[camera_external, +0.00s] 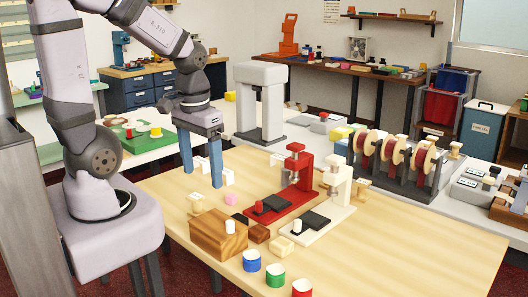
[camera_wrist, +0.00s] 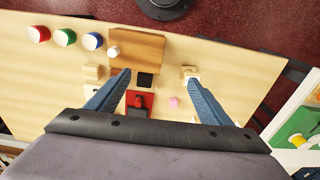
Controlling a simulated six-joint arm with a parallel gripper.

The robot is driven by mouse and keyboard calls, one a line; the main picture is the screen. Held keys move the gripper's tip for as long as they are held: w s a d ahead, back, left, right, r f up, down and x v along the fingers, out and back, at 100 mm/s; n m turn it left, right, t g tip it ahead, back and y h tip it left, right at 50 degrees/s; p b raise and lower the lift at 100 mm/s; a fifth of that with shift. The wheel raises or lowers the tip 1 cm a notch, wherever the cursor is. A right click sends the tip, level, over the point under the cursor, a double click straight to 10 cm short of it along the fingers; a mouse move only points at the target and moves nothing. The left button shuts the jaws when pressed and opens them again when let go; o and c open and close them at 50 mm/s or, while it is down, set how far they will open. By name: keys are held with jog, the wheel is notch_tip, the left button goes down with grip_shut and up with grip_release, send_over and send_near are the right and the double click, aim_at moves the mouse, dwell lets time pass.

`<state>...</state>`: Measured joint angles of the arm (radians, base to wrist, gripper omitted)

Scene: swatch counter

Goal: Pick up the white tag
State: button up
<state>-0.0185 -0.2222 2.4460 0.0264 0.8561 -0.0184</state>
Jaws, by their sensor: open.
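No piece is clearly marked as the white tag. Small white blocks (camera_external: 228,177) stand beside and behind my fingers in the external view. A white cylinder (camera_external: 230,227) is at the wooden block and shows in the wrist view (camera_wrist: 114,50). Another white cylinder (camera_external: 295,226) is on the white press (camera_external: 325,222). My gripper (camera_external: 202,178) is open and empty, pointing down above the table's left part. In the wrist view its blue fingers (camera_wrist: 158,76) are spread wide, with table and the black pad between them. The gripper body hides the lower part of that view.
A pink cube (camera_external: 231,199) and a cream piece (camera_external: 196,200) lie near my fingers. A wooden block (camera_external: 212,239), a red press (camera_external: 290,190) and blue (camera_external: 251,261), green (camera_external: 275,275) and red (camera_external: 302,288) cups stand nearby. The table's right front is clear.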

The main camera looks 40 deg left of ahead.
jog(key=w+a+t+y, duration=0.1)
jog(key=w+a+t, duration=0.3)
jog(key=w, duration=0.7)
jog(key=w+a+t+y, duration=0.15)
jog(key=w+a, duration=0.35)
jog(key=w, duration=0.6)
jog(key=t+h, duration=0.2)
jog(key=t, duration=0.5)
send_over(281, 158)
jog(key=s+a, duration=0.1)
jog(key=s, duration=0.6)
jog(key=shift+h, duration=0.25)
jog(key=f, duration=0.3)
jog(key=w+f, duration=0.1)
jog(key=f, duration=0.7)
jog(key=shift+w+f, duration=0.15)
jog(key=shift+f, duration=0.1)
jog(key=shift+a+f, duration=0.1)
jog(key=shift+f, duration=0.4)
jog(key=shift+p+x, duration=0.55)
jog(key=shift+x, duration=0.5)
jog(key=shift+d+p+x, duration=0.15)
jog(key=shift+p+x, duration=0.35)
jog(key=shift+x, duration=0.8)
jog(key=shift+d+p+x, duration=0.1)
jog(key=shift+p+x, duration=0.4)
jog(key=shift+x, duration=0.8)
jog(key=shift+f, duration=0.1)
jog(key=shift+c, duration=0.5)
jog(key=c, duration=1)
